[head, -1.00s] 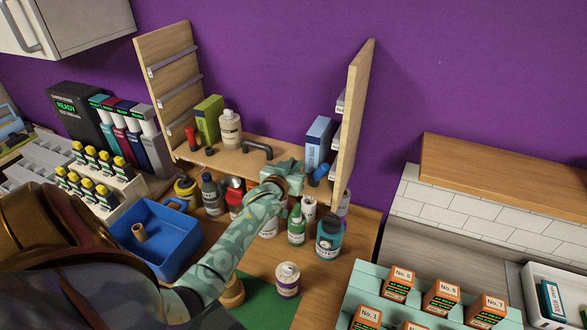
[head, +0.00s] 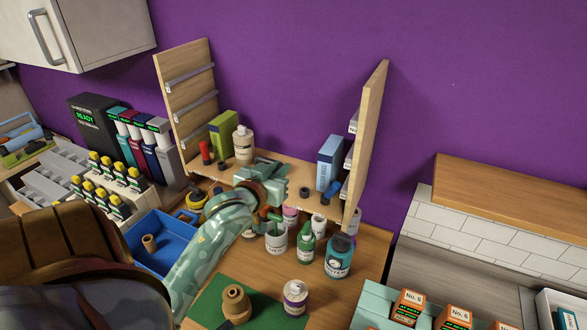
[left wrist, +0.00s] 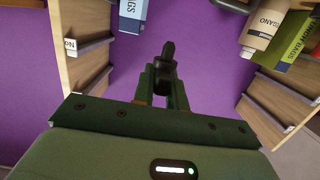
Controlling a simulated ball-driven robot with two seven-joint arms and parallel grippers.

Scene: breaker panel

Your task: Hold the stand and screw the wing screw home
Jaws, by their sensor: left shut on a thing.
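My left gripper (head: 268,174) is at the front of the wooden shelf in the head view, with its arm across the table. In the left wrist view its fingers (left wrist: 162,88) are shut on a dark, knobbed part (left wrist: 166,66). I cannot tell for sure what this part is; the black handle seen earlier at the shelf front no longer shows apart from the gripper. A stepped wooden piece (head: 235,302) stands on the green mat (head: 265,310) and may be the stand. I cannot pick out a wing screw for certain. My right gripper is not in view.
Bottles and jars, among them a teal jar (head: 338,258) and a white jar (head: 295,296), crowd the table beside my arm. A blue tray (head: 172,258) lies left. Open wooden side panels (head: 366,130) flank the shelf (head: 290,184). Orange-labelled boxes (head: 452,318) stand front right.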

